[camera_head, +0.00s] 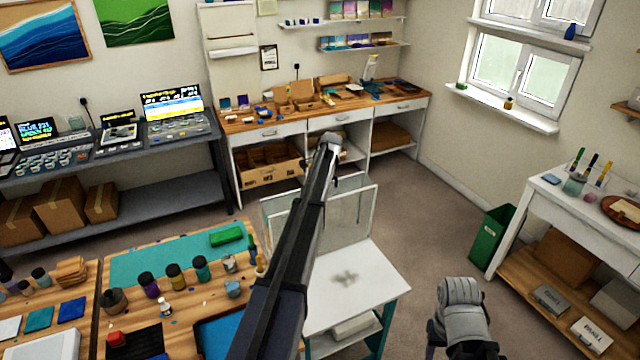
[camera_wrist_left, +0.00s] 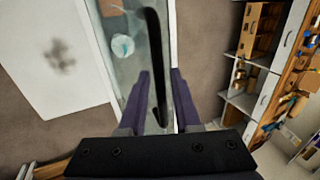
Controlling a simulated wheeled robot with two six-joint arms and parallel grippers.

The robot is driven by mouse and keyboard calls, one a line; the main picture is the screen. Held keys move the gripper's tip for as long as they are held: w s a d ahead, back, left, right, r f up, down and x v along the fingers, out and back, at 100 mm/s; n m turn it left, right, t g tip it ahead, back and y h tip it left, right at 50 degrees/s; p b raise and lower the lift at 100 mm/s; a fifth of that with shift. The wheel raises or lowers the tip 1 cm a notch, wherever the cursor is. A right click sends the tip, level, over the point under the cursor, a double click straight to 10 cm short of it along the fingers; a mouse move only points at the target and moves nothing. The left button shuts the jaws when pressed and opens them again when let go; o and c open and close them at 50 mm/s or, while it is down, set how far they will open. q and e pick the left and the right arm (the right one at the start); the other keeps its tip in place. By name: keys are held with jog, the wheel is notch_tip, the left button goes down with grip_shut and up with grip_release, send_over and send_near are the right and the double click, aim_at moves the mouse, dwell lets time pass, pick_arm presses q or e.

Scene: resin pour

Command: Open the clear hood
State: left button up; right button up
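The clear hood (camera_head: 352,212) is a see-through box at the back of a small white table (camera_head: 375,285), partly hidden behind my left arm in the head view. In the left wrist view its clear panel (camera_wrist_left: 128,62) shows a pale round item and a brownish item through it. A long black handle (camera_wrist_left: 155,60) runs along the hood. My left gripper (camera_wrist_left: 161,75) has its two purple fingers apart, one on each side of the handle's lower end. I cannot tell whether they touch it. My left gripper's fingers are hidden in the head view.
The white table's front part is bare except for a dark smudge. A workbench with a teal mat (camera_head: 150,262) and several jars stands left. A green bin (camera_head: 492,237) and a white-topped bench (camera_head: 590,205) stand right. A wooden counter (camera_head: 300,112) lies behind, with open floor between.

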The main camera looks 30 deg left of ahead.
pick_arm(q)
jog(key=shift+o, duration=0.7)
jog(key=shift+r, duration=0.1)
jog(key=p+v, duration=0.7)
jog(key=shift+d+r, duration=0.2)
jog(key=shift+r, duration=0.05)
